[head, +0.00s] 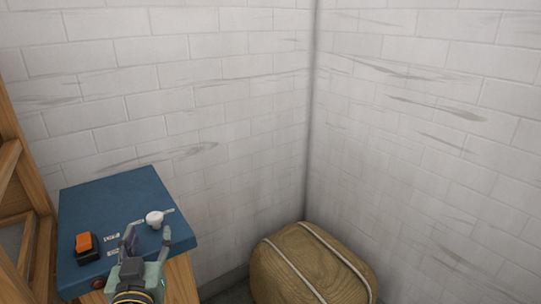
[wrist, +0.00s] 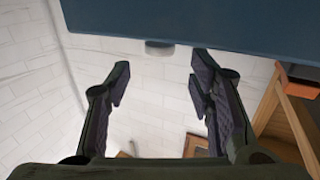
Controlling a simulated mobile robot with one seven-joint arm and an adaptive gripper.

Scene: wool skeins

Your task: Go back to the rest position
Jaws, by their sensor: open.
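My gripper (head: 147,237) is low in the head view, over the front part of a blue-topped stand (head: 100,195). Its fingers are apart with nothing visible between them. A white knob (head: 154,218) on the blue top lies just beyond the fingertips; whether they touch it, I cannot tell. In the wrist view my gripper (wrist: 158,78) also shows spread fingers, with the blue panel (wrist: 190,20) across the top. A grey round part (wrist: 159,47) at the panel's edge lies beyond the gap between the fingers.
An orange and black switch (head: 84,243) sits on the blue top's left side, near small white labels. A wooden frame (head: 12,170) stands at the left. A tan bale with pale bands (head: 310,268) sits in the corner. White brick walls (head: 220,90) close off the back and right.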

